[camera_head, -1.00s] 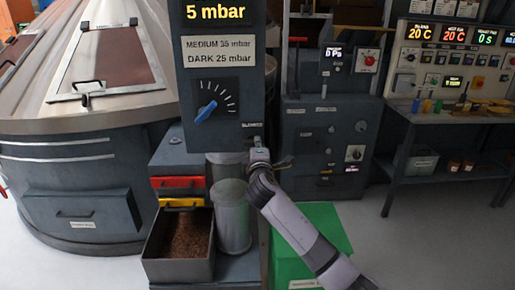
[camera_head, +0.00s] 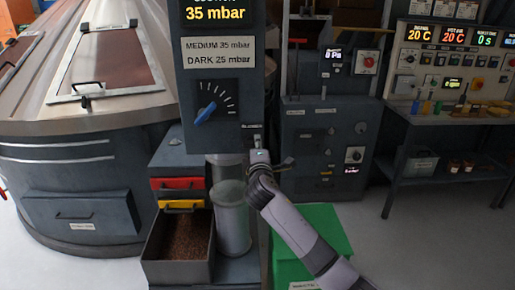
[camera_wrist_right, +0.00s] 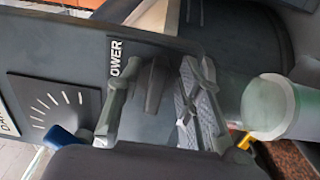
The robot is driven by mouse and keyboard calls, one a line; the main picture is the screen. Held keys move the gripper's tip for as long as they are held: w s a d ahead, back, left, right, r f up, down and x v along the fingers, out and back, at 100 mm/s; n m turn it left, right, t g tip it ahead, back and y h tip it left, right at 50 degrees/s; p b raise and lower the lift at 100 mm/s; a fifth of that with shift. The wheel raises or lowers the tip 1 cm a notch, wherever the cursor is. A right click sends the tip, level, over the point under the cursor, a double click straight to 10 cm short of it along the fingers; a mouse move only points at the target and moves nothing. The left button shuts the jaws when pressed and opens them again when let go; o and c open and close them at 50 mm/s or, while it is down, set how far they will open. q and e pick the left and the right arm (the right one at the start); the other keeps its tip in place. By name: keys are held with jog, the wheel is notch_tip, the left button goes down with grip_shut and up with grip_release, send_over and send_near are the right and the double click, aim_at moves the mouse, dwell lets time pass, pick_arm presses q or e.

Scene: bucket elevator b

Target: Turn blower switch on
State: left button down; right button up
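The blower switch (camera_head: 257,139) is a small dark lever at the lower right of the grey control panel (camera_head: 218,135), beside the blower label. My right gripper (camera_head: 260,157) is just below it in the head view. In the right wrist view, the switch (camera_wrist_right: 155,84) stands between the two fingers of my right gripper (camera_wrist_right: 152,105). The fingers are apart, with gaps on both sides of the switch. The panel's display (camera_head: 217,14) reads 35 mbar. My left gripper is in neither view.
A blue dial knob (camera_head: 205,113) sits left of the switch. Below the panel are a clear cylinder (camera_head: 232,220) and a tray of brown granules (camera_head: 158,240). A green box (camera_head: 318,235) stands on the floor at right, under my right arm.

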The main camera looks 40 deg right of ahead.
jog(key=v, duration=1.2)
jog(key=shift+d, duration=0.1)
